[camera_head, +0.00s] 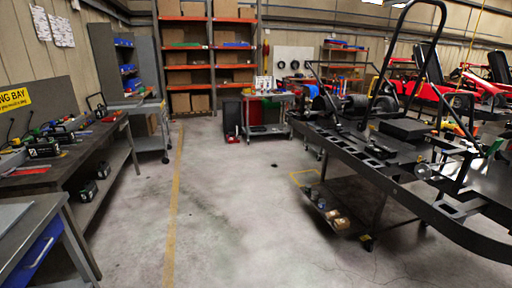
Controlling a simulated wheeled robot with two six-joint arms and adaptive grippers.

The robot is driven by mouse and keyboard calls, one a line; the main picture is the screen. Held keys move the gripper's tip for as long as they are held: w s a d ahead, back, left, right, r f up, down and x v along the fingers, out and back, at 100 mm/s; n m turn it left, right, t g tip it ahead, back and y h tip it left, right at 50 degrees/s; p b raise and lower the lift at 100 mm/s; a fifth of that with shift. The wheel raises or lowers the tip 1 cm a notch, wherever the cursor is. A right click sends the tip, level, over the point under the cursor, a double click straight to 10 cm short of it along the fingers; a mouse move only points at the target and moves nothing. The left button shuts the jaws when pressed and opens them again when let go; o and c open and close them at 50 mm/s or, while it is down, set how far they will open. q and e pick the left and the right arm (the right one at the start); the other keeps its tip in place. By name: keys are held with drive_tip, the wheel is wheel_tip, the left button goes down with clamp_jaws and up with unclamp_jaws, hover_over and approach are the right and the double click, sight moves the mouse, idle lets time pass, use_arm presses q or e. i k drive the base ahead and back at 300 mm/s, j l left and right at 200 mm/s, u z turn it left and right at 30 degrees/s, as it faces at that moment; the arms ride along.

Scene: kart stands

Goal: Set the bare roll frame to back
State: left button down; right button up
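A black bare frame (372,171) with a tall roll hoop (441,38) fills the right side of the head view. It rests on a dark stand with a lower shelf (350,203), and its near right end is cut off by the picture edge. I cannot tell from this view which end is its back. Neither of my grippers shows in the head view.
A workbench (120,128) with tools runs along the left, with a grey cart (58,222) nearer. Orange shelving (190,68) and a small tool cart (268,131) stand at the back. Red karts (465,95) are behind the frame. The middle floor is clear.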

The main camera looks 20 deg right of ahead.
sight(440, 4)
drive_tip(key=i+l+z, duration=0.25)
drive_tip(key=i+z, duration=0.7)
drive_tip(key=i+j+z, duration=0.1)
drive_tip(key=i+z, duration=0.4)
drive_tip(key=i+l, duration=0.3)
drive_tip(key=i, duration=0.2)
drive_tip(key=i+l, duration=0.25)
drive_tip(key=i, duration=0.25)
drive_tip(key=i+j+z, duration=0.3)
drive_tip(key=j, duration=0.35)
drive_tip(key=i+j+z, duration=0.15)
drive_tip(key=i+j, duration=0.15)
drive_tip(key=i+j+z, duration=0.2)
drive_tip(key=j, duration=0.25)
drive_tip(key=j+z, duration=0.15)
drive_tip(key=j, duration=0.25)
drive_tip(key=i+j+z, duration=0.15)
drive_tip(key=j, duration=0.3)
